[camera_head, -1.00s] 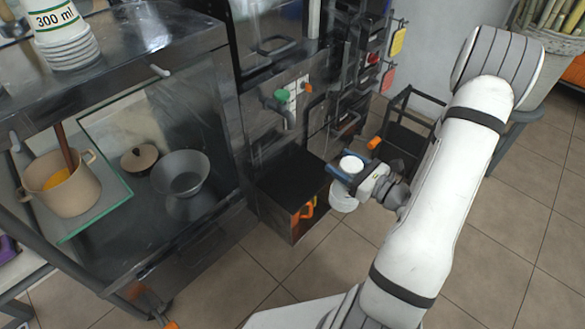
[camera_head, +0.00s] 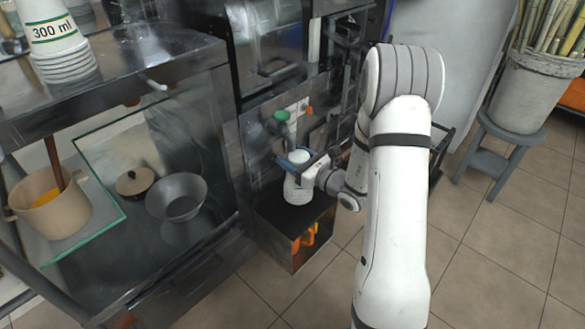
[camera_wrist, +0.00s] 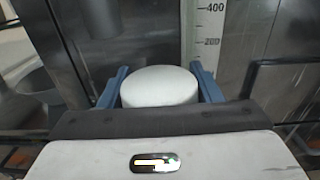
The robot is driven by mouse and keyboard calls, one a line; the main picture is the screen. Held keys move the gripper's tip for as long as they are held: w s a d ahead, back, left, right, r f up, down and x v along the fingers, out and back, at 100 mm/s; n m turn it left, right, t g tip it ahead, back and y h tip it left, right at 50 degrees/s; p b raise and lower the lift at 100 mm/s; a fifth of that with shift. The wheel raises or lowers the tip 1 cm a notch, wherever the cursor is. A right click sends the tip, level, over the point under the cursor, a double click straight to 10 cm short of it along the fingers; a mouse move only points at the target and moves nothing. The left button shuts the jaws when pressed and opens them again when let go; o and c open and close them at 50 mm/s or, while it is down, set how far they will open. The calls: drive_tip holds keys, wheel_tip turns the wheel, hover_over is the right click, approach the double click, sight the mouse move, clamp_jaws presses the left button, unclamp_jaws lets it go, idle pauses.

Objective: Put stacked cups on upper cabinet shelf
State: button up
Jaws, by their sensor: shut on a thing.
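White stacked cups (camera_head: 298,190) are in my gripper (camera_head: 293,162), in front of the metal press front and over the black box top. In the wrist view the round white top of the cups (camera_wrist: 158,86) sits between the two blue fingers of my gripper (camera_wrist: 160,88). The fingers are shut on the cups. Whether the cups touch the box top is hard to tell. The cabinet (camera_head: 150,90) stands at the left. Another stack of white cups marked 300 ml (camera_head: 58,45) stands upside down on its upper surface.
A green tap (camera_head: 282,117) is just behind my gripper. A bucket of canes (camera_head: 530,90) stands on a stool at the right.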

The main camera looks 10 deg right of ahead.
sight(295, 194)
wheel_tip(295, 194, down, 3)
drive_tip(key=shift+s+d+f+b, duration=0.1)
drive_tip(key=shift+b, duration=0.35)
drive_tip(key=shift+f, duration=0.2)
drive_tip(key=o, duration=1.4)
drive_tip(key=shift+r, duration=0.15)
